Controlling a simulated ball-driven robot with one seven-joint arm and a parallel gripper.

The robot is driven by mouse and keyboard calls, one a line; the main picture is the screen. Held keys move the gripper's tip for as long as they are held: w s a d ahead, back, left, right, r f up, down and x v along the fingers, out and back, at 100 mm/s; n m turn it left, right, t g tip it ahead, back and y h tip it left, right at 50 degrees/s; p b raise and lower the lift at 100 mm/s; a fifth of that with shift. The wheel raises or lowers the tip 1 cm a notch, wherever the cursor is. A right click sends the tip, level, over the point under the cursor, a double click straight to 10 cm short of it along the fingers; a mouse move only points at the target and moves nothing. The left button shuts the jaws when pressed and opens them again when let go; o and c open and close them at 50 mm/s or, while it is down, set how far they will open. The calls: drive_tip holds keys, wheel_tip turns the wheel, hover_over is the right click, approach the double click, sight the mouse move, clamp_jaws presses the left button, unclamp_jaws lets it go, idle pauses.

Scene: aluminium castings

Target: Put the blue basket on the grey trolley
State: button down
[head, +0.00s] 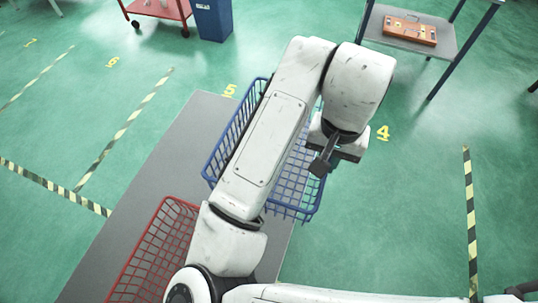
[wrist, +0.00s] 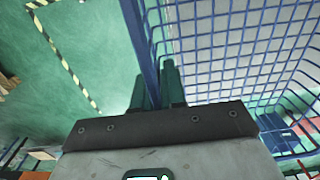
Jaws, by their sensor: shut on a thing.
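The blue wire basket (head: 232,125) is in the middle of the head view, partly hidden behind my arm. It is over the far end of a long grey surface (head: 165,150), and I cannot tell whether it rests on it or hangs just above. My gripper (head: 321,164) is at the basket's right side. In the wrist view, the fingers (wrist: 158,88) are shut on the basket's blue rim, with its mesh (wrist: 235,50) to the right. A grey-topped stand (head: 450,48) with dark blue legs is at the upper right; I cannot tell whether it is the trolley.
A red wire basket (head: 150,255) is on the near left of the long surface. An orange case (head: 410,30) lies on the grey-topped stand. A red cart (head: 160,10) and a blue bin (head: 212,18) stand at the upper left. Green floor between is open.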

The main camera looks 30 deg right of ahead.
drive_tip(key=w+f, duration=0.1)
drive_tip(key=w, duration=0.1)
drive_tip(key=w+f, duration=0.1)
drive_tip(key=w, duration=0.2)
drive_tip(key=w+a+f, duration=0.1)
drive_tip(key=w, duration=0.1)
drive_tip(key=shift+w+f, duration=0.2)
drive_tip(key=shift+f, duration=0.05)
drive_tip(key=w+f, duration=0.2)
drive_tip(key=f, duration=0.1)
drive_tip(key=w+f, duration=0.1)
drive_tip(key=w, duration=0.1)
drive_tip(key=shift+a+f, duration=0.25)
drive_tip(key=shift+a, duration=0.05)
drive_tip(key=shift+w+f, duration=0.3)
drive_tip(key=shift+f, duration=0.15)
drive_tip(key=shift+w+f, duration=0.15)
drive_tip(key=shift+f, duration=1.55)
drive_tip(key=shift+f, duration=0.15)
drive_tip(key=c, duration=1.2)
unclamp_jaws()
